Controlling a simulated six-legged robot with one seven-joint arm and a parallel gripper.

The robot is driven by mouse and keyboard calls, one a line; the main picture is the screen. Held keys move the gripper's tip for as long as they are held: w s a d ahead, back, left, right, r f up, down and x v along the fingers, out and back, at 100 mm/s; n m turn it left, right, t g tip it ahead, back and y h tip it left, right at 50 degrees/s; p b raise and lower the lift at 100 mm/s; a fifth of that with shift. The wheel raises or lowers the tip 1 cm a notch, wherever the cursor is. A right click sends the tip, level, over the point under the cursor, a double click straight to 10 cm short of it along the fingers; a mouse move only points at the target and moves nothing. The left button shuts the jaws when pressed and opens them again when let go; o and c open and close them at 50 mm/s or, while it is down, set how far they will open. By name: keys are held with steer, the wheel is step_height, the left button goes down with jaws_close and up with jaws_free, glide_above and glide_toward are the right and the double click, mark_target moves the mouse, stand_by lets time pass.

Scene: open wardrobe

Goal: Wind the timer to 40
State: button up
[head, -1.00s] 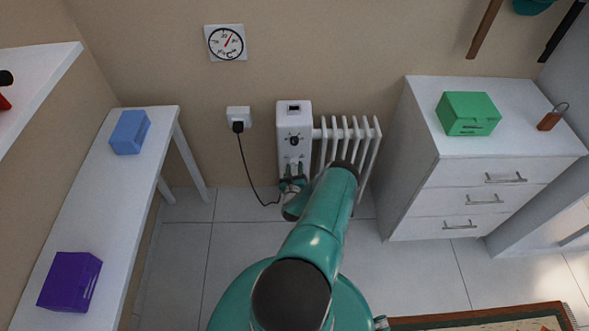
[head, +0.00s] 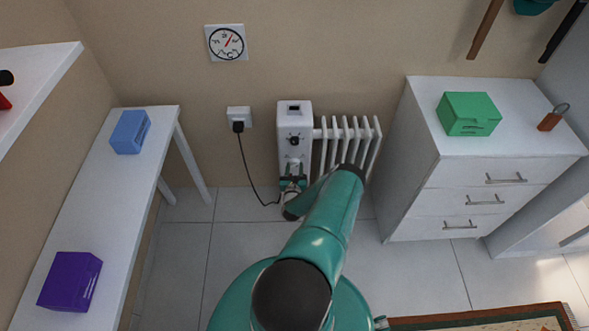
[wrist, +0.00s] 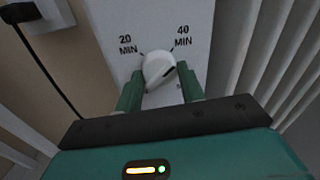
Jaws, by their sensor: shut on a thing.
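The timer knob (wrist: 155,68) is a round white dial on the front of the white heater (head: 287,125). In the wrist view a dark mark on its face slants up and right, roughly toward the "40 MIN" label (wrist: 183,36). The "20 MIN" label (wrist: 127,44) is at upper left. My gripper (wrist: 159,75) has one green finger on each side of the knob and is shut on it. In the head view my gripper (head: 293,182) is low on the heater's front, and the timer knob (head: 293,167) is small there.
A black knob (head: 294,140) sits above the timer. White radiator fins (head: 345,130) stand at right. A black cord (head: 249,175) hangs from the wall socket (head: 238,114) at left. A white drawer cabinet (head: 420,165) stands at right; a white table (head: 110,205) stands at left.

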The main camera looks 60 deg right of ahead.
steer(key=o, duration=1)
steer(key=shift+c, duration=0.2)
steer(key=v, duration=1.4)
